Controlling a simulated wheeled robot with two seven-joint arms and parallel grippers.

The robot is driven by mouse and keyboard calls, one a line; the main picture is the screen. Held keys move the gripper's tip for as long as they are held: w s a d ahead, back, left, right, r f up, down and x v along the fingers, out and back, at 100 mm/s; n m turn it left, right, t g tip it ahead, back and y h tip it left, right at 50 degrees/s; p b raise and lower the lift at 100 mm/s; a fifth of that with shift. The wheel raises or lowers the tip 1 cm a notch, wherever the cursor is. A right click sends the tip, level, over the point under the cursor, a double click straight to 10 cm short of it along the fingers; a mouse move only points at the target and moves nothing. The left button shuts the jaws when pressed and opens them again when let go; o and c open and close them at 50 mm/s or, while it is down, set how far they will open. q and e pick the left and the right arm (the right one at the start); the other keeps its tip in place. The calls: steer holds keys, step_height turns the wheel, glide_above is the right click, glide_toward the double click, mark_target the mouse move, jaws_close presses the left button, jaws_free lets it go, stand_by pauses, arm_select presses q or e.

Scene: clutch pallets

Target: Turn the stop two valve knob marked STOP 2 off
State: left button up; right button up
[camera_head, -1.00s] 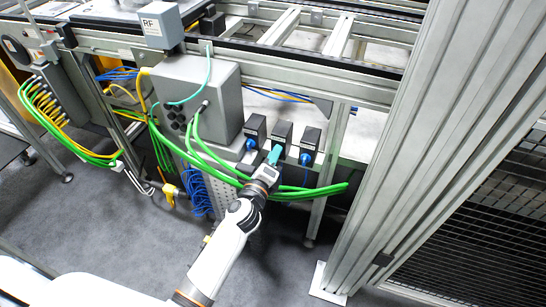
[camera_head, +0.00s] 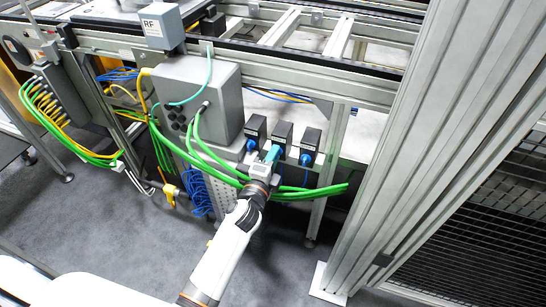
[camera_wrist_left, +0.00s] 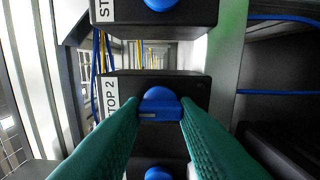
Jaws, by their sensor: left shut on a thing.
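The STOP 2 knob (camera_wrist_left: 160,101) is blue and sits on a black valve box (camera_wrist_left: 190,90) labelled "STOP 2" in the left wrist view. In the head view this is the middle box (camera_head: 283,132) of three. My left gripper (camera_head: 271,156) reaches it from below, and its green fingertips (camera_wrist_left: 160,110) are shut on the knob, one on each side. The fingers hide part of the box and the knob's edges. In the head view the gripper covers the knob. My right gripper is not in view.
Similar boxes with blue knobs stand on either side, a left one (camera_head: 256,130) and a right one (camera_head: 310,142). Thick green cables (camera_head: 310,193) run close by my left wrist. A grey box (camera_head: 205,95) and a metal post (camera_head: 420,130) flank the area.

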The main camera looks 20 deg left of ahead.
arm_select(q)
steer(key=shift+f, duration=0.1)
steer(key=o, duration=1)
steer(key=s, duration=1.2)
steer(key=shift+a, duration=0.2)
